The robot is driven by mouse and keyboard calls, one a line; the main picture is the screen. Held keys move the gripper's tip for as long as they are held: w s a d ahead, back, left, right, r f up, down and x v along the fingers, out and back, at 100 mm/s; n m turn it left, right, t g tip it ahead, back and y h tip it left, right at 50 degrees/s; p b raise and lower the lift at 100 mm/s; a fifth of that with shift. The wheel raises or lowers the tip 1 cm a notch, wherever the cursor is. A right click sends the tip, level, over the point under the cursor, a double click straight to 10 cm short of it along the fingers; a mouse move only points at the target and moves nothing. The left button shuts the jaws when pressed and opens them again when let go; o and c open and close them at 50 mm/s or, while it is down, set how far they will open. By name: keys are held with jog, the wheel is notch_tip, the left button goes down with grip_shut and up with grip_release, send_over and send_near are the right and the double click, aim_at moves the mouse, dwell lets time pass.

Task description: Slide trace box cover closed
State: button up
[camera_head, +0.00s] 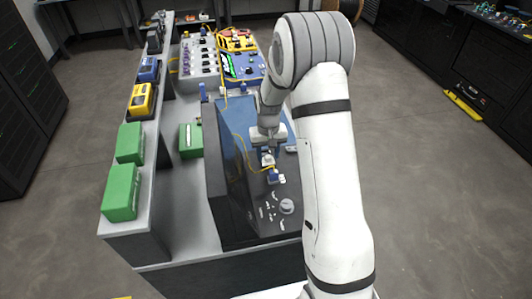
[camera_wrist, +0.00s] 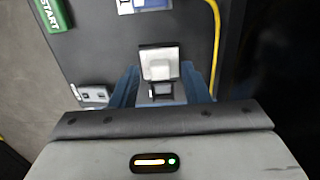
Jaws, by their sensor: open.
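The trace box (camera_head: 232,200) is a large dark case with a blue screen area and a sloped front panel, standing on the workbench. A small light-grey cover (camera_wrist: 159,62) sits on its panel, with a dark-framed port just below it in the wrist view. It appears as a small pale piece (camera_head: 267,159) in the head view. My gripper (camera_head: 268,151) is over the panel. In the wrist view its two blue fingers (camera_wrist: 160,70) are apart, one on each side of the cover and port. I cannot tell whether they touch the cover.
A yellow cable (camera_wrist: 216,45) runs right of the fingers in the wrist view. A green START label (camera_wrist: 52,14) and a grey socket (camera_wrist: 92,95) lie to the left. Green boxes (camera_head: 122,192) line the left shelf. A round knob (camera_head: 287,206) is on the lower panel.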

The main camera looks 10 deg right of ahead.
jog(key=shift+f, duration=0.25)
grip_shut()
dwell(0.3)
